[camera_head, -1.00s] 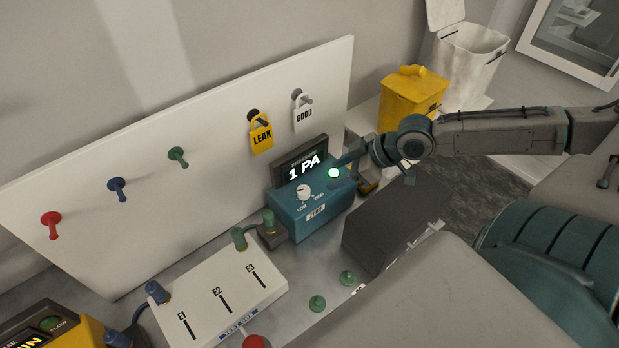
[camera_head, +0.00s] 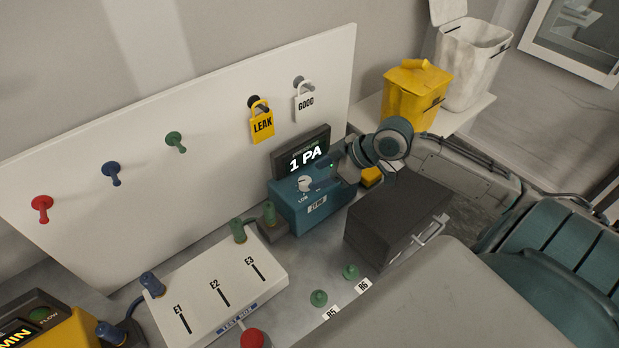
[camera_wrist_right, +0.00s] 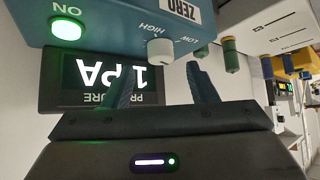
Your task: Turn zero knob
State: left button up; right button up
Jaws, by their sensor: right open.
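The white zero knob (camera_head: 305,184) sits on top of the blue pressure meter (camera_head: 311,211), whose screen reads 1 PA. In the right wrist view the knob (camera_wrist_right: 160,51) stands between the HIGH and LOW marks, beside the ZERO label. My right gripper (camera_head: 321,179) is just right of the knob in the head view. In the right wrist view it is open (camera_wrist_right: 157,78), with its fingertips to either side of the knob and short of it. The gap between them is empty. My left gripper is in neither view.
A dark grey case (camera_head: 397,222) stands right of the meter. The white test box (camera_head: 220,290) with green plugs is at its left. The lit green ON lamp (camera_wrist_right: 65,29) is on the meter. LEAK and GOOD tags (camera_head: 262,124) hang on the white board behind.

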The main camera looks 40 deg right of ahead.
aim_at(307, 181)
jog(key=shift+w+a+f, duration=0.35)
jog(key=shift+a+f, duration=0.05)
jog(key=shift+f, duration=0.05)
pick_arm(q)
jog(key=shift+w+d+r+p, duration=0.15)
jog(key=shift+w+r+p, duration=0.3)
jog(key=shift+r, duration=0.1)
pick_arm(e)
jog(key=shift+x, duration=1.45)
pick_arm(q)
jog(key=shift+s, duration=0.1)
